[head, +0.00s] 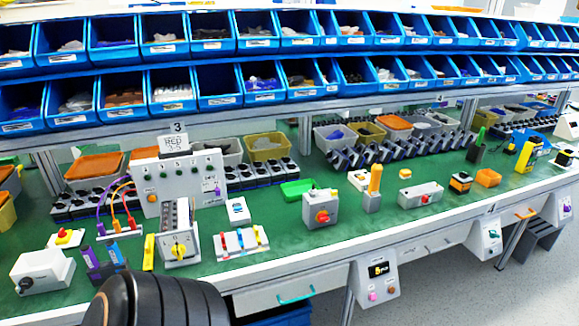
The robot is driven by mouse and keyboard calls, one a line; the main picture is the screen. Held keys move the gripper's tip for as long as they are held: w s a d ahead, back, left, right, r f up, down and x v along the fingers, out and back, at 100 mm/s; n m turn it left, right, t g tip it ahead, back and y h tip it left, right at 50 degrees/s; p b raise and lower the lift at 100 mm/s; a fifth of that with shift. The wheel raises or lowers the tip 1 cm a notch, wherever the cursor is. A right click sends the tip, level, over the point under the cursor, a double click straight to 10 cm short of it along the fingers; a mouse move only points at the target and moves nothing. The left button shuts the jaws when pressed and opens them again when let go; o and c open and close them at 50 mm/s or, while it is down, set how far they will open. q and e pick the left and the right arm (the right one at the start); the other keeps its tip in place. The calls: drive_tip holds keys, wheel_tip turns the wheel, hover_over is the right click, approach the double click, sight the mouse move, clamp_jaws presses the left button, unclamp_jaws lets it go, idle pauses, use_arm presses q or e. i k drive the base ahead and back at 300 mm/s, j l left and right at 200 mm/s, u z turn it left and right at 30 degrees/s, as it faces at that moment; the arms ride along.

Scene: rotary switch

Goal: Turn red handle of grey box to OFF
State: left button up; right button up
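A grey box (321,212) stands on the green bench top near the middle of the head view, close to the front edge. A red rotary handle (322,216) with a yellow surround sits on its front face. The handle's exact angle and any ON or OFF marks are too small to read. Neither of my grippers shows, and nothing touches the box or its handle. A dark ribbed rounded part of my own body fills the bottom left of the view.
Another box with a yellow knob (179,250) stands to the left, and a white box with a black knob (40,272) farther left. A green tray (297,188) lies just behind the grey box. Blue bins (262,84) line the shelves above. Bare green bench lies in front of the box.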

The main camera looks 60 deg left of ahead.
sight(323, 217)
drive_tip(key=u, duration=1.75)
